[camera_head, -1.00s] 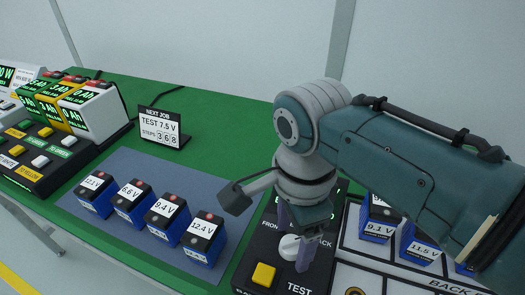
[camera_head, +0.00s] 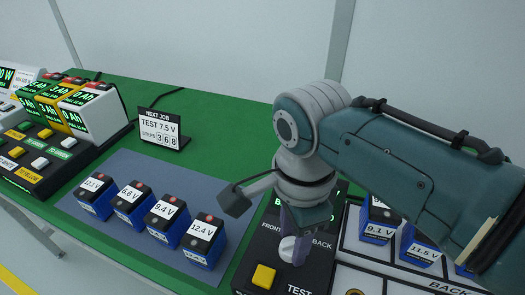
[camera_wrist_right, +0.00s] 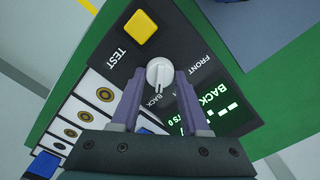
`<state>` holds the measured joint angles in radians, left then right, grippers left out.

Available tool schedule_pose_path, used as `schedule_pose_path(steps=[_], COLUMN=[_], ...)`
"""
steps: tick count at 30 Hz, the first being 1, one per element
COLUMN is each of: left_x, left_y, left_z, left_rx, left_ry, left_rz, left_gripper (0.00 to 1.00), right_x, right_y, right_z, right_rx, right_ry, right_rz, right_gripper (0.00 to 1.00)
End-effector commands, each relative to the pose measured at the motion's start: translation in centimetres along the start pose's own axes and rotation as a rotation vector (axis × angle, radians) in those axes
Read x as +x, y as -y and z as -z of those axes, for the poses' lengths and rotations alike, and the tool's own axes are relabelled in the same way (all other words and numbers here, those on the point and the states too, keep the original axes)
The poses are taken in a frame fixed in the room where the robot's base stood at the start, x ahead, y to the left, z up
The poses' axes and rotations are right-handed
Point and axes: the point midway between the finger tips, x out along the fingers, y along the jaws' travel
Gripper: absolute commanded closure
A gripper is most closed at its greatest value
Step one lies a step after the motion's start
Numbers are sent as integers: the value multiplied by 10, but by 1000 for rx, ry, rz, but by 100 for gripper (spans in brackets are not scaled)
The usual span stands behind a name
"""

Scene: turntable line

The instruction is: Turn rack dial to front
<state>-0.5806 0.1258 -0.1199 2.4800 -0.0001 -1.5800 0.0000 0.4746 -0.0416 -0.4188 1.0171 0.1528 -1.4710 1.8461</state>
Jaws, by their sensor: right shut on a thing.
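The white rack dial (camera_head: 287,249) sits on the black control box (camera_head: 256,248), beside a yellow TEST button (camera_head: 263,275). In the right wrist view the dial (camera_wrist_right: 159,72) lies between the purple fingertips of my right gripper (camera_wrist_right: 160,76), which is shut on it. The dial's mark points down toward the BACK label in that view. The green display (camera_wrist_right: 212,106) reads BACK. The head view also shows my right gripper (camera_head: 293,248) over the box, its wrist hiding part of the display. My left gripper is not in view.
Several blue batteries (camera_head: 169,219) stand on a grey mat left of the box. A rack (camera_head: 350,250) with more batteries is on the right, partly under my arm. A NEXT JOB sign (camera_head: 160,127) reads TEST 7.5 V.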

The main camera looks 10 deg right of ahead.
Motion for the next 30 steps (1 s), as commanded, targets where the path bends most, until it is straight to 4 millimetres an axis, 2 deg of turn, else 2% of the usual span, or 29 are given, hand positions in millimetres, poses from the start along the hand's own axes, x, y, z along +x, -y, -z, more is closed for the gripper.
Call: schedule_pose_path(steps=[7,14,30], left_x=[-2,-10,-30], left_y=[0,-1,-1], left_z=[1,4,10], left_rx=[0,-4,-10], left_ry=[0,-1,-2], left_rz=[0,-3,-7], left_gripper=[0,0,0], right_x=[-1,-2,-2], right_y=[0,0,-1], right_z=[0,-1,-1], right_rx=[-26,-139,-631], right_ry=[1,2,3], right_rz=[-1,-2,-2], right_gripper=[100,100,100])
